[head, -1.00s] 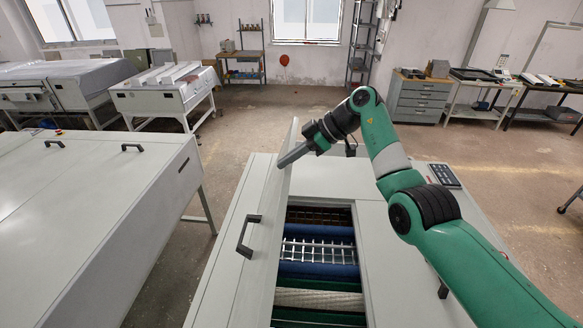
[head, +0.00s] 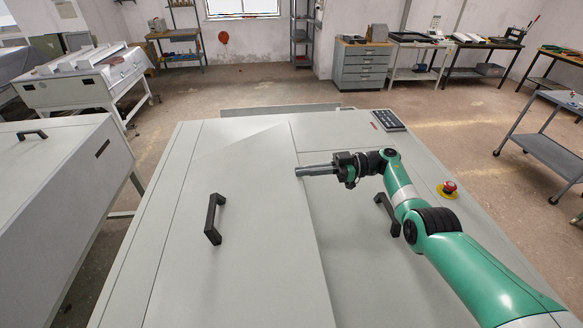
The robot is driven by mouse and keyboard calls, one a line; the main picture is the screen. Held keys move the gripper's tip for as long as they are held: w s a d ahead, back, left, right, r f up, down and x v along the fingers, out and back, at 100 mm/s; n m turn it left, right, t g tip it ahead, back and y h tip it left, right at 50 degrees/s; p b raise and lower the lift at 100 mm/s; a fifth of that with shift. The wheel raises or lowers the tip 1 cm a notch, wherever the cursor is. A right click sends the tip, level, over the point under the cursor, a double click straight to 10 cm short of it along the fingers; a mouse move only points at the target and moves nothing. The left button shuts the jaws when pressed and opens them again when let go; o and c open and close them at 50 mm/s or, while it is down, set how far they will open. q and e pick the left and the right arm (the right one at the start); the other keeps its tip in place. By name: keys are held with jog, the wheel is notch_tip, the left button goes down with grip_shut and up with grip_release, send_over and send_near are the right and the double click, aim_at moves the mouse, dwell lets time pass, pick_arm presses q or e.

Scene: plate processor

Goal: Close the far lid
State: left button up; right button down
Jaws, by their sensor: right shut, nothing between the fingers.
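The far lid (head: 235,265) is a large light grey panel with a black handle (head: 214,218) on the grey plate processor (head: 130,255). It lies down over the opening, looking flat or nearly so; I cannot tell if it is fully flush. The rollers inside are hidden. My right gripper (head: 299,171) is shut and empty, its fingertips by the lid's right edge. I cannot tell whether they touch it. My left gripper is out of view.
A second black handle (head: 387,213) is on the right panel, partly behind my right arm. A keypad (head: 388,120) and a red emergency button (head: 449,188) are on the machine's right side. Another grey machine (head: 60,200) stands on the left.

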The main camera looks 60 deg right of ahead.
pick_arm(q)
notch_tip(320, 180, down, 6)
jog(key=b, duration=0.4)
pick_arm(e)
notch_tip(320, 180, down, 6)
jog(key=s+d, duration=0.1)
jog(key=shift+s, duration=0.2)
jog(key=shift+d+r, duration=0.1)
jog(key=shift+r, duration=0.05)
pick_arm(q)
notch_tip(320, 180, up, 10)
jog(key=p, duration=0.9)
jog(key=shift+p, duration=0.4)
pick_arm(e)
jog(key=s+a+r, duration=0.9)
jog(key=a+r, duration=0.1)
jog(key=r, duration=0.3)
jog(key=shift+s, duration=0.35)
jog(key=shift+a, duration=0.15)
